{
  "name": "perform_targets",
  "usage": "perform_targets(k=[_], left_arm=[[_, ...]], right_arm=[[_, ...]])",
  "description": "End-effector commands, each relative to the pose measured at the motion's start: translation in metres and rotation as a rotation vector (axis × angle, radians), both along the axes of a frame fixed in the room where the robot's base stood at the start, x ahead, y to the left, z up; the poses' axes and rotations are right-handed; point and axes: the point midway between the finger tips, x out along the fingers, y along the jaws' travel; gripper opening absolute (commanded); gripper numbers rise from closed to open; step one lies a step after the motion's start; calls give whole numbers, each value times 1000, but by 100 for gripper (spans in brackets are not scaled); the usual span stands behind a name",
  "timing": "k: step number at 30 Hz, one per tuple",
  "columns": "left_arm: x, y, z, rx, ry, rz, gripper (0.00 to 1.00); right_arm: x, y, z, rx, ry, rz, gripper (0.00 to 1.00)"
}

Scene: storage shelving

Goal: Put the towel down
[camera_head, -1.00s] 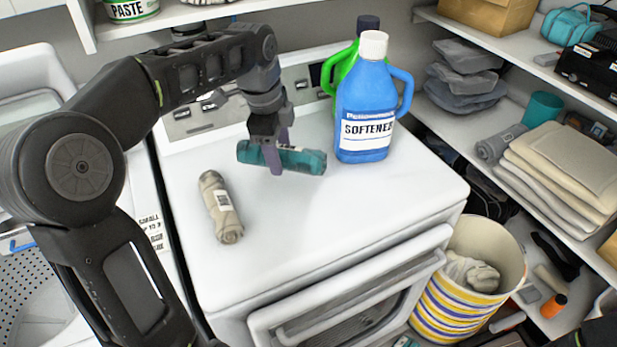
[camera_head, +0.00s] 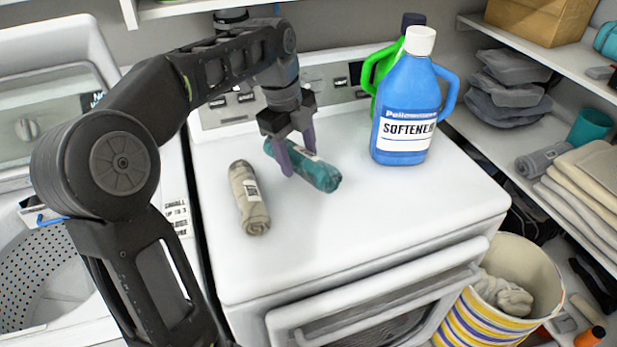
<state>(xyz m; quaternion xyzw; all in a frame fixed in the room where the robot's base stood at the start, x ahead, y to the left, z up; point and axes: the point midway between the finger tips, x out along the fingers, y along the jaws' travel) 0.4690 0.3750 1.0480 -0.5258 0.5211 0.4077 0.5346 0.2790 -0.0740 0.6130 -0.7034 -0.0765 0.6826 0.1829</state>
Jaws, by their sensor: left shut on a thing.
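A rolled teal towel (camera_head: 318,173) is on or just above the white top of the dryer (camera_head: 380,220), slanting down to the right; I cannot tell if it touches the surface. My left gripper (camera_head: 297,165) is shut on the teal towel, with its purple fingers around the left part of the roll. A second rolled towel, beige-grey with a label (camera_head: 249,198), lies on the dryer top to the left of the gripper. My right gripper is not in view.
A blue softener bottle (camera_head: 405,105) stands behind and right of the teal towel, with a green bottle (camera_head: 384,62) behind it. The dryer's front top is clear. A striped bin (camera_head: 480,315) stands at right, below shelves with folded towels (camera_head: 585,195).

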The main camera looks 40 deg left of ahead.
Motion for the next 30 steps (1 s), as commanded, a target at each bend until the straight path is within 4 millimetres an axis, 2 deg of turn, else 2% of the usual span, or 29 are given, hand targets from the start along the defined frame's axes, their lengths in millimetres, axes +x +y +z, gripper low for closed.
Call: perform_targets(k=[5,14,23,30], left_arm=[[0,0,-17,0,-2,0,5],[1,0,-20,1,-3,-1,5],[0,0,-54,0,-2,-1,5],[1,0,-56,2,-4,-1,5]], right_arm=[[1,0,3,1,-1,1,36],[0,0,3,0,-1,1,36],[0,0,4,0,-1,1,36],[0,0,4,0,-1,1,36]])
